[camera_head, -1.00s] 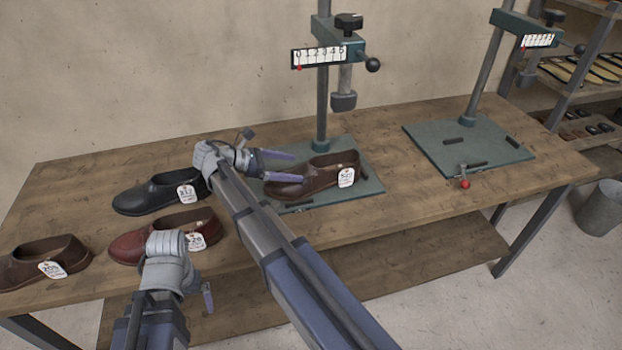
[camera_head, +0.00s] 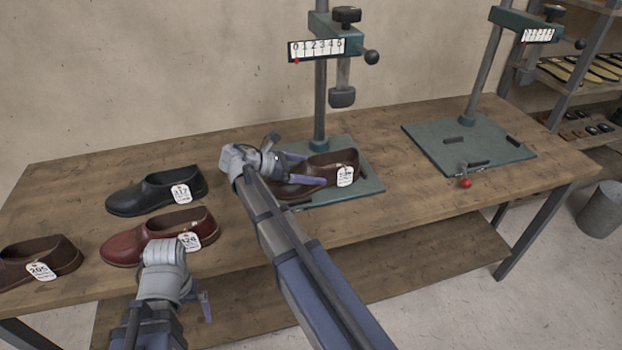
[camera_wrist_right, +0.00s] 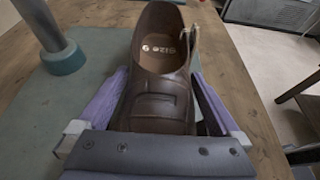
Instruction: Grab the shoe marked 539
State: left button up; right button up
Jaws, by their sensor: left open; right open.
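A dark brown shoe (camera_head: 334,163) with a white tag (camera_head: 345,176) stands on the green base plate of the nearer machine; the tag's number is too small to read surely. My right gripper (camera_head: 303,168) is open at the shoe's toe end. In the right wrist view its purple fingers (camera_wrist_right: 160,105) lie on either side of the brown shoe (camera_wrist_right: 160,70), whose opening faces up; I cannot tell whether they touch it. My left gripper (camera_head: 204,304) is open and empty at the table's front edge, below the red-brown shoe, its jaws partly hidden.
A black shoe tagged 317 (camera_head: 150,194), a red-brown shoe (camera_head: 150,237) tagged apparently 426 and a brown shoe tagged 205 (camera_head: 55,255) stand at the left. The nearer machine's post (camera_head: 320,100) rises behind the brown shoe. A second machine (camera_head: 468,145) stands at the right.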

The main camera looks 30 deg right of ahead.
jog(key=shift+c, duration=0.2)
jog(key=c, duration=1.5)
